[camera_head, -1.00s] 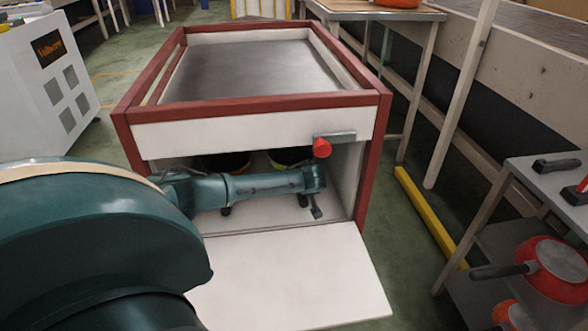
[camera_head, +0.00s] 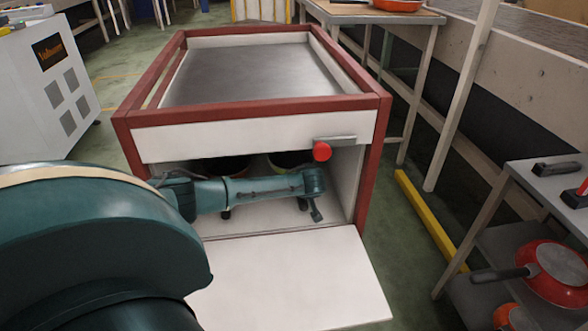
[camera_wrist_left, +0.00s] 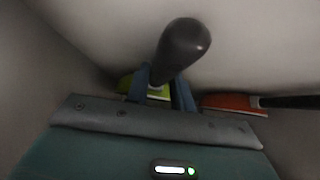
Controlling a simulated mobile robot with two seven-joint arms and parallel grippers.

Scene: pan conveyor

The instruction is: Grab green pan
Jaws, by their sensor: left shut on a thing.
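The green pan (camera_wrist_left: 127,84) shows in the left wrist view as a strip of green, with its dark handle (camera_wrist_left: 182,48) rising toward the camera. My left gripper (camera_wrist_left: 163,90) is shut on the green pan, its two blue fingers on either side near the base of the handle. In the head view my left arm reaches into the open lower compartment of a red-framed cart (camera_head: 250,108). My right gripper is in neither view.
An orange-red pan (camera_wrist_left: 234,104) lies right of the green pan inside the compartment. The cart's white door (camera_head: 290,280) is folded down in front. A shelf at right holds a red pan (camera_head: 560,268).

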